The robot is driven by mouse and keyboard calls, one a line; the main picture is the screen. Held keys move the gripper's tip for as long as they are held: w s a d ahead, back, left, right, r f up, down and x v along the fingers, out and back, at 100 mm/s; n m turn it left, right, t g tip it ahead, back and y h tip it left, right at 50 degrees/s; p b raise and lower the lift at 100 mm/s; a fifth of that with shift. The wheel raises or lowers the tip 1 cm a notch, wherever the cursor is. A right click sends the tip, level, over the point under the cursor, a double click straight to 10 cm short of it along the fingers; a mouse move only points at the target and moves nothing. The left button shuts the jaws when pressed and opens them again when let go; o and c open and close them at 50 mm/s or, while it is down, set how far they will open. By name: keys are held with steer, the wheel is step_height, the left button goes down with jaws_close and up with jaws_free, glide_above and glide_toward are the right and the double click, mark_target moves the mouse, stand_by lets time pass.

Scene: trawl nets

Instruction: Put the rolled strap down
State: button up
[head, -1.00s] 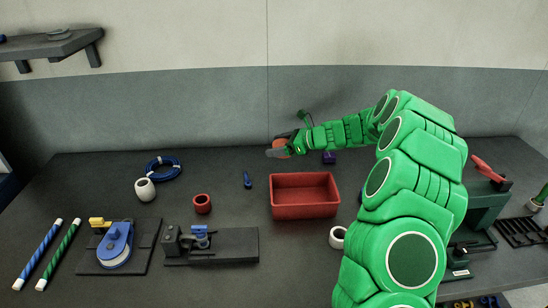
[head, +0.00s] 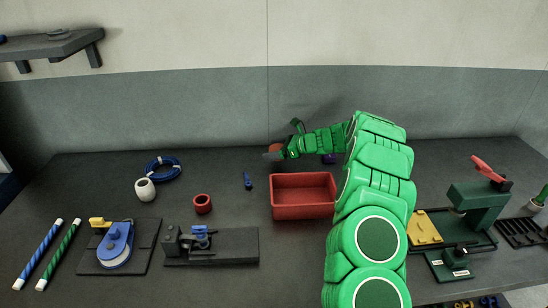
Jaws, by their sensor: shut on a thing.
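My gripper (head: 274,154) is at the far side of the dark table, behind the red bin. It is shut on an orange-red rolled thing (head: 275,147), which I take to be the rolled strap. The strap is small and partly hidden by the jaws. I cannot tell whether it touches the table or is held just above it.
A red bin (head: 304,212) stands in front of my gripper. A small blue tool (head: 248,180), a red cup (head: 203,204), a white pot (head: 145,189) and a blue rope coil (head: 178,172) are to the left. A green press (head: 478,205) stands right.

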steer(key=shift+w+f, duration=0.25)
steer(key=shift+f, duration=1.6)
steer(key=shift+f, duration=0.1)
steer(key=o, duration=1)
